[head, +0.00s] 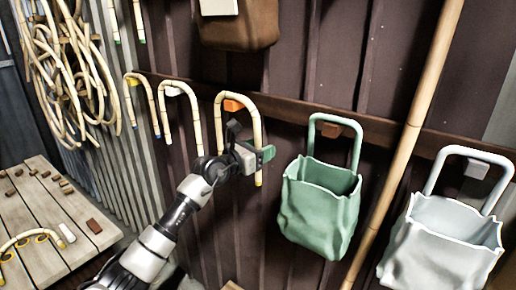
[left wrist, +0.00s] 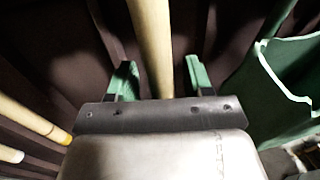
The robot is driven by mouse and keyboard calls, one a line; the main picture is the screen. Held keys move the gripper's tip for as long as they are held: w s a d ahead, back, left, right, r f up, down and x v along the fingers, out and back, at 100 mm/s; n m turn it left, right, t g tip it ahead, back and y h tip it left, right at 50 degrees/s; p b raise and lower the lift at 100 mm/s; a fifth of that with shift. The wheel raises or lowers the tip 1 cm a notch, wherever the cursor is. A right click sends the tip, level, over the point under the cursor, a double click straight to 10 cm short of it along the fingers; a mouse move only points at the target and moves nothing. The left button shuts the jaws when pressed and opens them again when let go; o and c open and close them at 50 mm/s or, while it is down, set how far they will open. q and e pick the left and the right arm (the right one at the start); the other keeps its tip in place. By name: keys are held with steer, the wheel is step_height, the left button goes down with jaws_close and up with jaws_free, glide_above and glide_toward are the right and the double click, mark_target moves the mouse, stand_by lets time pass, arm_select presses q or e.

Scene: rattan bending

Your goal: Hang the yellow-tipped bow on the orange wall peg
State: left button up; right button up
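The yellow-tipped bow (head: 257,125) is a pale cane arch on the wall rail, its legs pointing down. Its top curve passes just over the orange peg (head: 233,105); whether it rests on the peg is hard to tell. The yellow tip (head: 258,183) shows below my left gripper (head: 262,155). In the left wrist view, the bow's leg (left wrist: 152,45) runs between my green fingers, with a visible gap on the right finger's side. My left gripper is open around this leg. The gripper partly hides the bow's left leg. My right gripper is out of view.
Left of it, similar bows hang at a white peg (head: 173,91) and a yellow peg (head: 132,81). A green bag (head: 322,215) hangs close on the right, then a bamboo pole (head: 400,155) and a grey bag (head: 440,255). A wooden table (head: 75,260) stands lower left.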

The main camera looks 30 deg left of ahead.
arm_select(q)
steer(key=b+v, duration=0.3)
steer(key=v, duration=0.8)
steer(key=shift+r, duration=0.1)
steer(key=shift+s, duration=0.15)
steer(key=d+b+v, duration=0.1)
steer(key=b+v, duration=0.2)
steer(key=v, duration=0.5)
steer(key=shift+s+d, duration=0.25)
steer(key=shift+s, duration=0.4)
